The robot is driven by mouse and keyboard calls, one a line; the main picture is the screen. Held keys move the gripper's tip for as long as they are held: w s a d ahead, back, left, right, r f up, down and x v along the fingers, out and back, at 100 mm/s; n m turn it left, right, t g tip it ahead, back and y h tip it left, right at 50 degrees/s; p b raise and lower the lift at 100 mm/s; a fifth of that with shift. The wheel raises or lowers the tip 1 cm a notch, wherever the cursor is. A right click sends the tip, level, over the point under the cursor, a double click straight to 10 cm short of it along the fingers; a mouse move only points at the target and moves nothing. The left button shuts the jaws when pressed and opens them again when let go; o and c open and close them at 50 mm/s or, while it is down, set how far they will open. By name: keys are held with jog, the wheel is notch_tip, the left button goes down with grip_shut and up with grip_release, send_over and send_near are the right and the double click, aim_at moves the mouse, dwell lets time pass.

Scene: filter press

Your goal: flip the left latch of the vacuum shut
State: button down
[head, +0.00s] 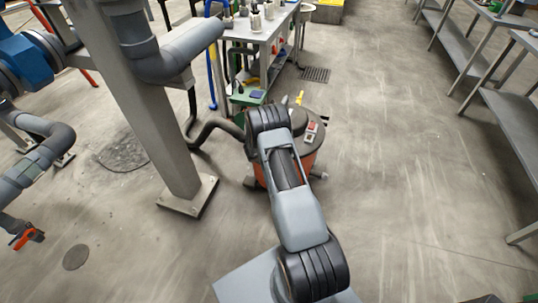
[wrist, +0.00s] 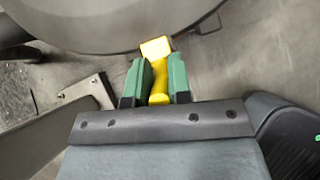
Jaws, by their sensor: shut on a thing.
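The vacuum (head: 316,130) stands on the floor in the head view, with a dark round lid and an orange body partly hidden behind my arm. Its dark rounded edge (wrist: 100,14) fills the top of the wrist view. My gripper (wrist: 158,88) has green fingers closed on a yellow latch (wrist: 155,48), whose wide end sticks out past the fingertips towards the vacuum's edge. Whether the latch is fully up or down cannot be told. In the head view my gripper is hidden behind my arm. A yellow piece (head: 299,97) shows at the lid's far side.
A dark hose (head: 211,126) runs left from the vacuum. A grey steel column (head: 160,110) with a bolted foot plate (head: 187,197) stands to the left. A workbench (head: 262,30) with bottles is behind the vacuum. Open floor (head: 400,170) lies to the right, before metal shelves (head: 515,110).

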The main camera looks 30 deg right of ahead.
jog(key=c, duration=1.1)
grip_release()
jog(key=p+v, duration=0.2)
jog(key=v, duration=1.1)
jog(key=shift+s+a+r, duration=0.1)
jog(key=shift+a+r, duration=0.1)
jog(key=shift+a, duration=0.1)
